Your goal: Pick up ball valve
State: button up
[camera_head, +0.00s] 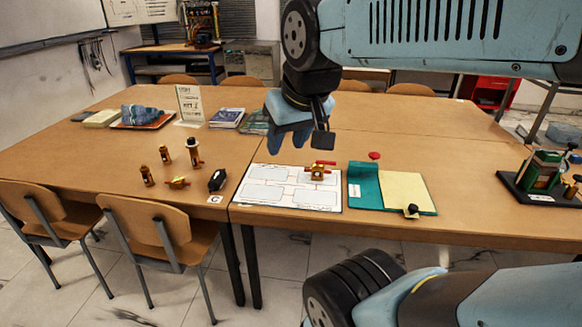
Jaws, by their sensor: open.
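A small brass valve with a red handle (319,172), which looks like the ball valve, sits on a white printed sheet (268,203) near the middle of the table. My gripper (287,150) points down, open and empty, above and to the left of the red-handled valve. It is apart from the valve, and nothing hides the valve.
Several upright brass fittings (194,154) and a black block (217,181) stand left of the sheet. Right of it lie a green folder with a yellow pad (402,190), a red disc (374,155) and a dark knob (411,210). A green rig (543,172) stands far right.

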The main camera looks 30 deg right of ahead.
aim_at(318, 172)
jog(key=u, duration=0.3)
jog(key=i, duration=0.9)
jog(key=z, duration=0.5)
